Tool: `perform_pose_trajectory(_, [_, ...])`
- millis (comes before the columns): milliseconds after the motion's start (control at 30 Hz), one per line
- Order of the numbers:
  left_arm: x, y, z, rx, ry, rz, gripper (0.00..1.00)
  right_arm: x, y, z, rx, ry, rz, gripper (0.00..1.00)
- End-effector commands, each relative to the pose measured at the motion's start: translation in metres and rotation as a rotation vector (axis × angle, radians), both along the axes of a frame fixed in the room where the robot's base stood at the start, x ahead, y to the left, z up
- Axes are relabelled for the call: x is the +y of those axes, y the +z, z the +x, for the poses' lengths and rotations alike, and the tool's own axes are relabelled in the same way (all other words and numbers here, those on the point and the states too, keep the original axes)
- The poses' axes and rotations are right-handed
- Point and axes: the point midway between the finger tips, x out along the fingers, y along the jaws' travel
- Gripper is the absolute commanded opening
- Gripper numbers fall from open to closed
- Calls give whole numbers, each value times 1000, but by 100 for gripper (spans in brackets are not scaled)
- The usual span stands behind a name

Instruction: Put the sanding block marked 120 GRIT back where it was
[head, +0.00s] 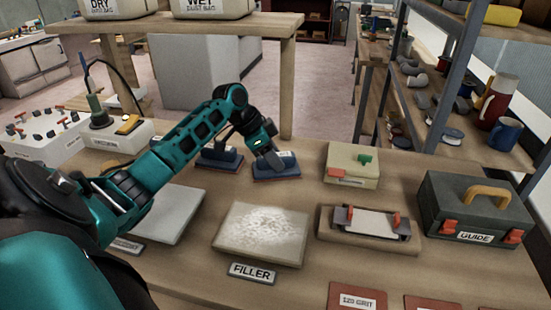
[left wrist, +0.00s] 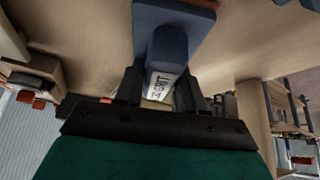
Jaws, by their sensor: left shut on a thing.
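My left gripper (head: 264,152) is shut on the grip of a blue sanding block (head: 284,168) with a reddish underside, toward the back middle of the bench. In the left wrist view the fingers (left wrist: 160,88) stand either side of this block (left wrist: 167,38). Its white label ends in GRIT; the number is hard to read there. The block is at or just above the bench top; I cannot tell if it touches. A similar blue block (head: 222,160) stands just left of it, its marking unreadable. My right gripper is not in view.
A white-dusted FILLER board (head: 262,232), a tray with a pale sheet (head: 370,235), a green GUIDE toolbox (head: 478,212) and a pale box (head: 352,165) stand around. A red sheet labelled 120 GRIT (head: 343,289) lies at the front edge.

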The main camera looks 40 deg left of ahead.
Motion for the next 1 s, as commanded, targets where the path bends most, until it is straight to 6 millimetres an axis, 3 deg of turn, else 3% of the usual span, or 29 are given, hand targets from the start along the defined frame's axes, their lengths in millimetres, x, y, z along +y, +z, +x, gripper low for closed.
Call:
perform_pose_trajectory(67, [0,-1,0,-1,0,0,14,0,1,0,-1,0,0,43])
perform_pose_trajectory(100, [0,-2,0,0,0,0,40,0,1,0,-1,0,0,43])
perform_pose_trajectory(367, [0,-2,0,0,0,0,64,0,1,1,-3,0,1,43])
perform_pose_trajectory(667, [0,2,0,-1,0,1,64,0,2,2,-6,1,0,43])
perform_pose_trajectory(767, [4,12,-4,-2,0,4,64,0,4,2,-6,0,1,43])
perform_pose_trajectory(1000, [20,55,-24,-2,0,6,64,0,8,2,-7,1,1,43])
